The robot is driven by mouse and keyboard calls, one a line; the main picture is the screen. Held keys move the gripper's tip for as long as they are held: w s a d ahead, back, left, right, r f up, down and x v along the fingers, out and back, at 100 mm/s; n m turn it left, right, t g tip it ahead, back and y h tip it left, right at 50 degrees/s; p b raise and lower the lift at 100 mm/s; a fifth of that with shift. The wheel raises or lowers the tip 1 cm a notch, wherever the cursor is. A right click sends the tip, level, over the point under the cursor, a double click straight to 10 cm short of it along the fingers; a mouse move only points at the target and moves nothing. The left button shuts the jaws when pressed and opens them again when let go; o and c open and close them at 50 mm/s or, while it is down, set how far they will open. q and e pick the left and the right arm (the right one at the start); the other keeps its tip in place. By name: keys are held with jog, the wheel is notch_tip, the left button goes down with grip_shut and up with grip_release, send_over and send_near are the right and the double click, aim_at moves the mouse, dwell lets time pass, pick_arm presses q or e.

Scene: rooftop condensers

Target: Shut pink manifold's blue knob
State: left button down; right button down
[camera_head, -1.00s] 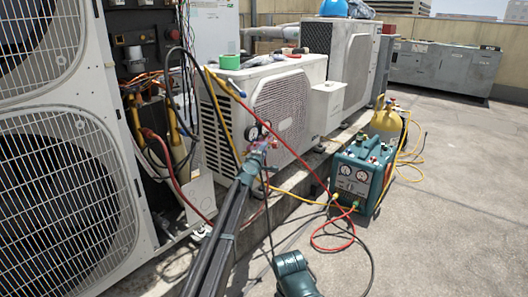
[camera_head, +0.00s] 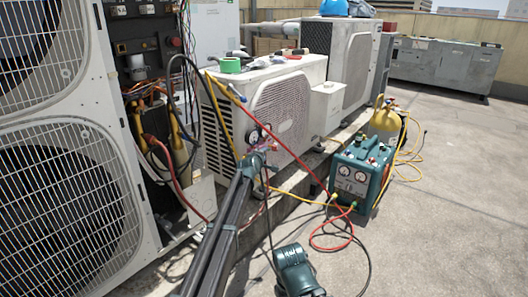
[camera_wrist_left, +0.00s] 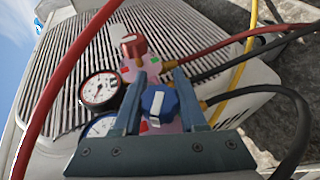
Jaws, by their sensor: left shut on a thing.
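The pink manifold (camera_wrist_left: 172,127) fills the middle of the left wrist view, in front of a white condenser's grille. Its blue knob (camera_wrist_left: 158,101) sits between the two fingers of my left gripper (camera_wrist_left: 160,95), which is shut on it. A red knob (camera_wrist_left: 133,47) stands farther up the manifold. Two round gauges are at its left; the upper one (camera_wrist_left: 100,88) has a red rim, and the lower one is partly hidden by a finger. In the head view my left gripper (camera_head: 257,160) reaches the manifold, which is small and mostly hidden there.
Red, black and yellow hoses (camera_head: 295,148) run from the manifold area to a teal recovery machine (camera_head: 359,174) on the roof floor. A yellow cylinder (camera_head: 385,115) stands behind it. A large condenser (camera_head: 62,200) borders the left. Open floor lies at the right.

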pick_arm(q)
jog(key=shift+s+a+f+m+g+y+p, duration=0.1)
jog(key=shift+f+m+g+y+p, duration=0.2)
jog(key=shift+g+p, duration=0.75)
jog(key=shift+s+a+f+m+g+y+p, duration=0.15)
jog(key=shift+g+y+p, duration=0.4)
jog(key=shift+p, duration=0.8)
jog(key=shift+d, duration=0.1)
jog(key=shift+c, duration=2.3)
grip_release()
jog(key=p+v, duration=0.8)
jog(key=v, duration=0.5)
jog(key=shift+s+r, duration=0.25)
